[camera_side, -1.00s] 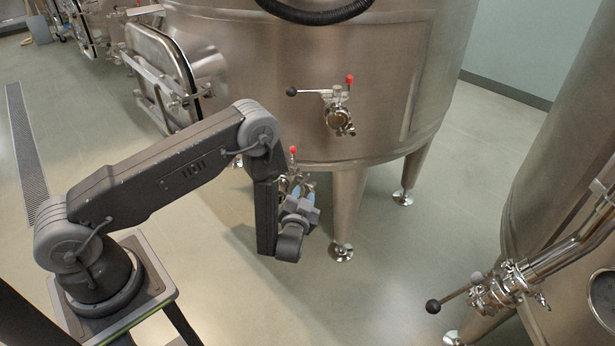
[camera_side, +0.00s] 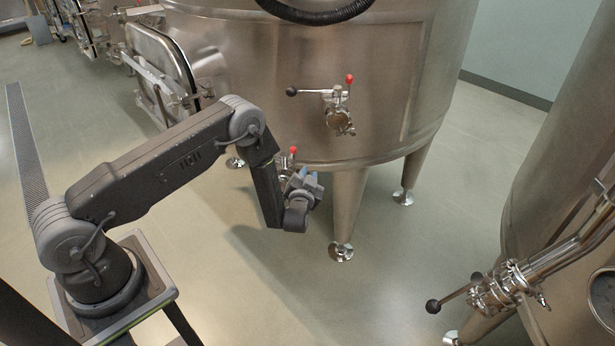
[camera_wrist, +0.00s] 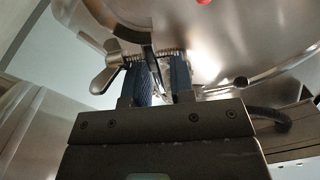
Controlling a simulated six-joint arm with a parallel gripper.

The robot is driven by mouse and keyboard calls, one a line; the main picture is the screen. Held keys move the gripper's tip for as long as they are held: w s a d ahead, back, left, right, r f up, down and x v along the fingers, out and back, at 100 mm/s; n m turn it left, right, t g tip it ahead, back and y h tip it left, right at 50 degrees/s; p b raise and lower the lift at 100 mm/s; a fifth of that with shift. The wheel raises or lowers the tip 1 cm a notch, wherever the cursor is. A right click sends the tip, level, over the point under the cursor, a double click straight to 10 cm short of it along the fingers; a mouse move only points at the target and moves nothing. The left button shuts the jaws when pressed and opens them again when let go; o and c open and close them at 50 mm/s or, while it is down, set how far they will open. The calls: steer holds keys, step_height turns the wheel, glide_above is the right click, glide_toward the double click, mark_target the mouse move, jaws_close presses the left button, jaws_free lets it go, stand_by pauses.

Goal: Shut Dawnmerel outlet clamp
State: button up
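No name label is readable, so I cannot tell by name which outlet is Dawnmerel. The outlet clamp near my gripper shows in the wrist view as a metal wing nut (camera_wrist: 108,68) on a bolt with a coil spring. In the wrist view my gripper (camera_wrist: 160,78) has its two dark blue fingers apart, just below the bolt. A bright metal part shows in the gap; I cannot tell whether the fingers touch it. In the side view my gripper (camera_side: 305,181) is under the vat's lower edge, by a red-knobbed outlet (camera_side: 284,160) that my arm partly hides.
The large steel vat (camera_side: 260,100) stands on legs, one (camera_side: 347,205) just right of my gripper. A higher valve (camera_side: 338,112) with red and black knobs sticks out of its wall. Another vat's pipe valve (camera_side: 495,287) is at lower right. The floor between is clear.

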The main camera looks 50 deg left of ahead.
jaws_close()
steer(key=shift+a, duration=0.1)
stand_by(0.3)
steer(key=shift+s+a+r+n, duration=0.3)
steer(key=shift+a+n, duration=0.1)
steer(key=shift+n, duration=0.2)
steer(key=shift+s+a+r+n, duration=0.2)
steer(key=shift+s+a+n, duration=0.15)
steer(key=shift+n, duration=0.25)
steer(key=s+a+n, duration=0.5)
steer(key=a+n, duration=0.1)
steer(key=n, duration=0.2)
steer(key=s+a+f+n, duration=0.4)
steer(key=f+n, duration=0.6)
steer(key=n, duration=0.3)
steer(key=shift+a, duration=0.8)
